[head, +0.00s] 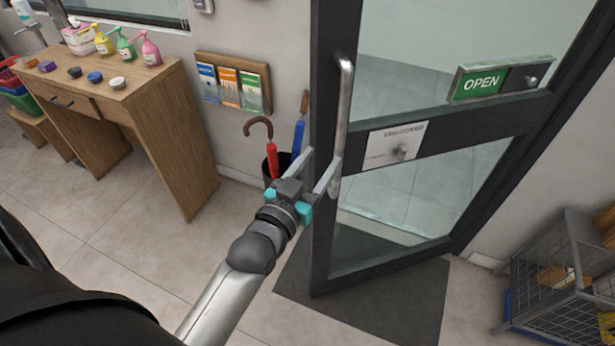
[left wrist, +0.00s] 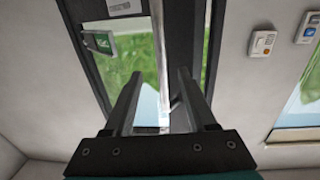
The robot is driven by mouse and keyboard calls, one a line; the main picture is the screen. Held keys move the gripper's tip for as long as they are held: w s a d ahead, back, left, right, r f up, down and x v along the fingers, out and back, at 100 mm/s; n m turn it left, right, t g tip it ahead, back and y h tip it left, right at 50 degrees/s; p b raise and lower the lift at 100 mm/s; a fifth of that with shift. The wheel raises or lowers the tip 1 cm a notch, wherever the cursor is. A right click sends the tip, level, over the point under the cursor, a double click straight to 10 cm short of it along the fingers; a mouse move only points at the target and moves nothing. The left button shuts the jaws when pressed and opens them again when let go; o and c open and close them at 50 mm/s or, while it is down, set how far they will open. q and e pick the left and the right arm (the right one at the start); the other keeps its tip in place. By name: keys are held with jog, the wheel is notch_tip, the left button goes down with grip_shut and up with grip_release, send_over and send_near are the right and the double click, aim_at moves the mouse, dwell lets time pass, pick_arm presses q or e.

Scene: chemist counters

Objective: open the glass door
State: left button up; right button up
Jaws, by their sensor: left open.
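The glass door (head: 420,140) has a dark frame and stands ajar, its handle-side edge swung toward me. A vertical metal bar handle (head: 343,110) is on the door's left stile. My left gripper (head: 318,165) is open at the handle's lower part. In the left wrist view the handle (left wrist: 158,50) runs between the two spread fingers (left wrist: 160,76). I cannot tell whether either finger touches it. My right gripper is not in view.
A green OPEN sign (head: 482,84) hangs on the door. A dark mat (head: 400,300) lies under it. An umbrella stand (head: 271,170) is left of the door, by a wooden table (head: 150,110). A wire cage (head: 555,285) stands at right.

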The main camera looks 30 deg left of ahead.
pick_arm(q)
jog(key=shift+s, duration=2.05)
jog(key=s+d+f+g+b, duration=0.1)
jog(key=s+f+g+b, duration=0.2)
jog(key=f, duration=1.1)
jog(key=s+d+f+m+g+b, duration=0.1)
jog(key=s+f+g+b, duration=0.2)
jog(key=f, duration=1.1)
jog(key=s+d+f+g+b, duration=0.1)
jog(key=s+f+g+b, duration=0.25)
jog(key=f, duration=1.05)
jog(key=s+a+f+g+b, duration=0.1)
jog(key=s+f+g+b, duration=0.2)
jog(key=s+f, duration=0.8)
jog(key=s+a+f+m+g+b, duration=0.1)
jog(key=s+f+g+b, duration=0.3)
jog(key=s+f, duration=0.7)
jog(key=s+a, duration=0.1)
jog(key=s, duration=0.2)
jog(key=shift+a+f, duration=0.15)
jog(key=shift+f, duration=0.05)
jog(key=shift+w+g, duration=0.1)
jog(key=shift+g, duration=0.15)
jog(key=shift+c, duration=0.4)
